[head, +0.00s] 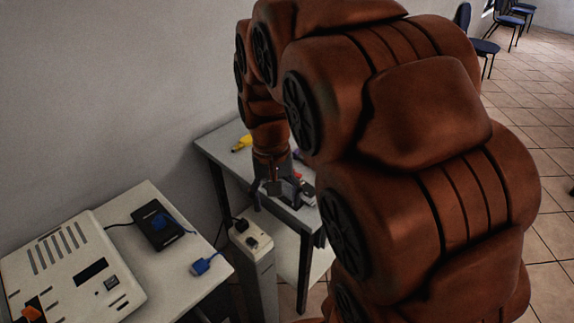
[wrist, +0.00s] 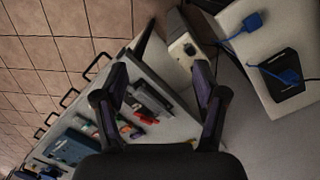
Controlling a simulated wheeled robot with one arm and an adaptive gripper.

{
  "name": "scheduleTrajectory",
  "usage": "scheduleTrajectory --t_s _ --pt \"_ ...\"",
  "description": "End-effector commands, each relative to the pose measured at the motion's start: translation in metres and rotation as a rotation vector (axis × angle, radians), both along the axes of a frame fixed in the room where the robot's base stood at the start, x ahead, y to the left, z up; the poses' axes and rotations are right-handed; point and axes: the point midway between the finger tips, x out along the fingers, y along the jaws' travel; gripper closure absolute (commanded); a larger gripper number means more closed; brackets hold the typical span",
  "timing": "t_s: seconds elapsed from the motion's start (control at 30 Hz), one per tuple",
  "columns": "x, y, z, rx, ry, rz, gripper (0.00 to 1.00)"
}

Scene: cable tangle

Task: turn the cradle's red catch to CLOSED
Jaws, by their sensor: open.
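My gripper (head: 272,187) points down over the small grey table (head: 222,146), close beside a dark grey fixture (head: 291,191) that looks like the cradle. A small red part (head: 306,181) shows at the fixture's right side; it may be the catch, but its setting is too small to read. In the wrist view my gripper (wrist: 161,82) is open, its two dark fingers wide apart with nothing held between them.
A yellow object (head: 241,143) lies at the table's back. A pale post with sockets and a black plug (head: 253,238) stands in front. The left table holds a white device (head: 70,270), a black box (head: 153,222) and a blue connector (head: 205,264).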

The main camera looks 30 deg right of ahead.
Motion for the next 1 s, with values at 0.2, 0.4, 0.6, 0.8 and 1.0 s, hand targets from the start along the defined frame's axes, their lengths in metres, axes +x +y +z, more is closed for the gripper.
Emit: scheduleTrajectory --t_s 0.2,0.4,0.6,0.8,1.0 --pt "0.065 -0.042 -0.008 -0.021 -0.019 -0.164 0.29" --pt "0.117 -0.083 -0.022 -0.036 -0.039 -0.298 0.29" --pt "0.165 -0.125 -0.043 -0.040 -0.062 -0.420 0.29" --pt "0.199 -0.159 -0.066 -0.036 -0.079 -0.512 0.29" --pt "0.214 -0.176 -0.078 -0.029 -0.090 -0.558 0.29"
